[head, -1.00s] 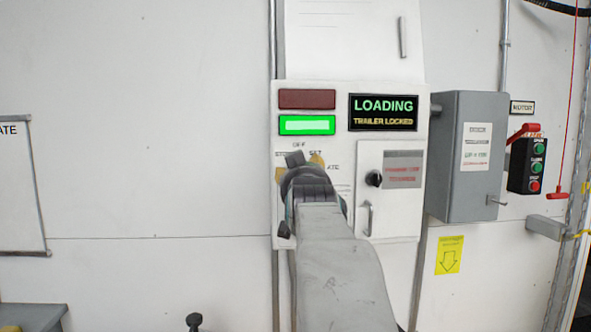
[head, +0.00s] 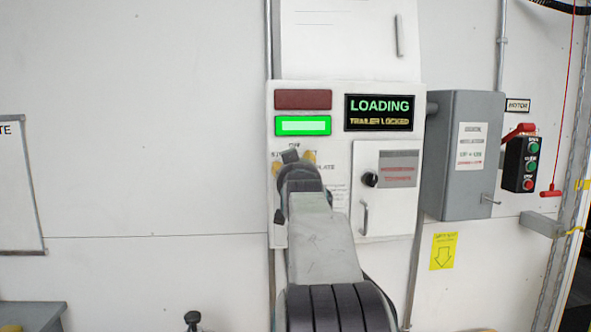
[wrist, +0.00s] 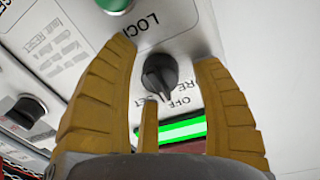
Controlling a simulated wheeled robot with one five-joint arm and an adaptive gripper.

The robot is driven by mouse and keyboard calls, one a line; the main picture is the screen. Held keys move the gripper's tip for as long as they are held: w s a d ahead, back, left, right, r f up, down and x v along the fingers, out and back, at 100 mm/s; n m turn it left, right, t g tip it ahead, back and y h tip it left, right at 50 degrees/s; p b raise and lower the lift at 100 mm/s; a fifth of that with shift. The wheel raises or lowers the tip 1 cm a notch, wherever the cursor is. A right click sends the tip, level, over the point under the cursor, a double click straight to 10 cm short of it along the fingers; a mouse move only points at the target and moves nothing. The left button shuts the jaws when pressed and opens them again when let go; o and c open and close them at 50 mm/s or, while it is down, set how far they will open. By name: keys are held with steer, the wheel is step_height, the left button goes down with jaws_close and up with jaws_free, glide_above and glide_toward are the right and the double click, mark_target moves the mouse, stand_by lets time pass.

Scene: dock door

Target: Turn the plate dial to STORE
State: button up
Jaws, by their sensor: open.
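My gripper (wrist: 163,48) is open, with its tan fingers on either side of a black dial (wrist: 159,77) in the wrist view. I cannot tell whether the fingers touch it. The dial's pointer is toward the word OFF. A word starting with RE and the word SET flank OFF, and LOCK is printed on the dial's other side. No STORE label is readable. In the head view my gripper (head: 294,163) hides this dial on the white control panel (head: 335,100). Lettering ending in ATE shows to its right, so whether this dial is the plate dial is unclear.
A green light (head: 303,126) is lit below a dark red one (head: 303,99). The display (head: 380,111) reads LOADING, TRAILER LOCKED. A small door with a black knob (head: 370,179) lies right of my gripper. A grey box (head: 471,190) juts out farther right.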

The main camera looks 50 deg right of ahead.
steer(key=shift+c, duration=0.2)
steer(key=c, duration=1.2)
jaws_close()
